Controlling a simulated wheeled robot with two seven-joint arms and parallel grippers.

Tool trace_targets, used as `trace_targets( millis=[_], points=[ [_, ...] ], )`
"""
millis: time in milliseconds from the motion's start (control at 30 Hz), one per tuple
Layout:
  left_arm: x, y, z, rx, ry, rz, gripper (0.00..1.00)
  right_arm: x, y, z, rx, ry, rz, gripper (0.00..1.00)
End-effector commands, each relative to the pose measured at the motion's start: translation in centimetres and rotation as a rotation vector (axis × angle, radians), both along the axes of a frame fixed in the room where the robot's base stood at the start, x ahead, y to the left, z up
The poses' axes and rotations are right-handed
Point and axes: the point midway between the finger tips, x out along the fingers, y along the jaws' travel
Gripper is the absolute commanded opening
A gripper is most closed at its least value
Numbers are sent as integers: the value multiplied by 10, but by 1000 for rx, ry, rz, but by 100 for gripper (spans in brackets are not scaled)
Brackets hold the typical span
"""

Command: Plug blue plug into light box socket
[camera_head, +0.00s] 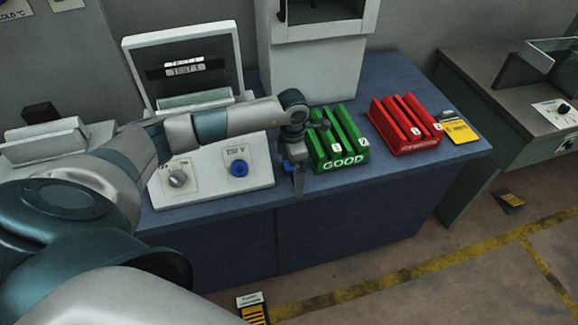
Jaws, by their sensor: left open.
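The light box appears to be the white unit (185,70) with a dark screen and a sloped front panel (210,188). A round blue fitting (238,168) sits on that panel under a small label. I cannot tell whether it is the socket alone or has a plug in it. My left gripper (295,178) points down just right of the panel, in front of the green rack, with its fingers open. Small blue parts show at the gripper; I cannot tell a separate blue plug there. My right gripper is out of view.
A green rack marked GOOD (338,138) and a red rack (404,125) stand on the blue bench (440,150). A yellow card device (460,130) lies right of them. A tall white machine (315,65) stands behind. A grey table (520,100) is at far right.

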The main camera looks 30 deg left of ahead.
Motion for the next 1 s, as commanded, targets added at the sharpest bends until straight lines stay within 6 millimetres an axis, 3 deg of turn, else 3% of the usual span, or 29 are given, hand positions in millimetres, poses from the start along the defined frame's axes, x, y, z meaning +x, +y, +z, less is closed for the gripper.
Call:
trace_targets(
  millis=[367, 500, 1000],
  points=[
    [0, 0, 0, 0, 0, 0, 100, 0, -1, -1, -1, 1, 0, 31],
    [0, 0, 0, 0, 0, 0, 74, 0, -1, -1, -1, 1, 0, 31],
    [1, 0, 8, -1, -2, -1, 74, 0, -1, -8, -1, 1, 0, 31]
  ],
)
